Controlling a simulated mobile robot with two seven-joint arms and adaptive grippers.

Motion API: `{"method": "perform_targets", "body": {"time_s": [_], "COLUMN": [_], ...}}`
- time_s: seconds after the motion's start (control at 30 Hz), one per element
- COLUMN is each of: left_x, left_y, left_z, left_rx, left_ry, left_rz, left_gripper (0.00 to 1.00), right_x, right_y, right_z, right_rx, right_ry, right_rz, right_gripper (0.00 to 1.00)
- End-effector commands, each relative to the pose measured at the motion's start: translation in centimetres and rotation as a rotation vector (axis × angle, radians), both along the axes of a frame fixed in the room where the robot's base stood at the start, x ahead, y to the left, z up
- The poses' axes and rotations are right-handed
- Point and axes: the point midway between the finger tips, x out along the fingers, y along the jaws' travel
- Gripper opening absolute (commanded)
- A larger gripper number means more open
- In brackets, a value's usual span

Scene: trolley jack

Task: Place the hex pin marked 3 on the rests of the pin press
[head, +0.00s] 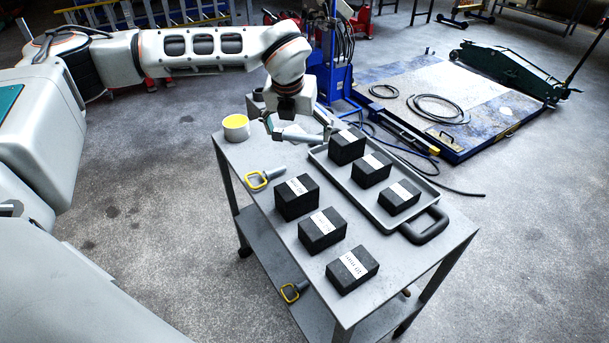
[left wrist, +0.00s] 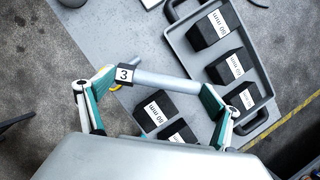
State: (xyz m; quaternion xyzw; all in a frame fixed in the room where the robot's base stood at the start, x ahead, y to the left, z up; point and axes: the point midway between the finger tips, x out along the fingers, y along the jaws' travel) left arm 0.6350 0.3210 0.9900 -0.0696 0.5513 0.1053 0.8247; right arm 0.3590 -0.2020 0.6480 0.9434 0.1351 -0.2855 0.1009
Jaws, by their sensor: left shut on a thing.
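My left gripper (head: 298,132) is above the far end of the trolley top, between the yellow-topped tin and the tray. In the left wrist view the gripper (left wrist: 158,86) has its fingers apart with a grey pin (left wrist: 168,83) lengthwise between the tips. A black part marked 3 (left wrist: 124,74) is at the pin's left end, by the left fingertip. The gripper is shut on this pin. My right gripper is not in view.
A grey tray (head: 414,227) holds several black labelled blocks; more blocks (head: 297,197) stand on the trolley top (head: 285,240). A yellow-ringed pin (head: 258,180) lies near its left edge. The tin (head: 236,127) stands at the far left corner. A blue stand (head: 335,70) rises behind.

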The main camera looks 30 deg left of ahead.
Motion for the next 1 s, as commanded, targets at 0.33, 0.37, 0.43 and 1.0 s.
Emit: {"method": "perform_targets", "body": {"time_s": [0.33, 0.37, 0.43, 1.0], "left_x": [0.0, 0.0, 0.0, 0.1], "left_y": [0.0, 0.0, -0.1, 0.0], "left_z": [-8.1, -8.6, -9.5, -14.9], "left_rx": [0.000, 0.000, -0.001, 0.000], "left_ry": [0.001, 0.000, -0.002, -0.002], "left_rz": [0.001, 0.001, 0.001, 0.002], "left_gripper": [0.55, 0.55, 0.55, 0.55], "right_x": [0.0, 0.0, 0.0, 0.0], "right_y": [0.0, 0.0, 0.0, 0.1], "right_z": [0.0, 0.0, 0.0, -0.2], "right_rx": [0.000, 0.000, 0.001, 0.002], "right_ry": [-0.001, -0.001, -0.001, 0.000], "right_rz": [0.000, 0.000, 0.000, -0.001], "right_gripper": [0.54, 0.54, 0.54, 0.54]}}
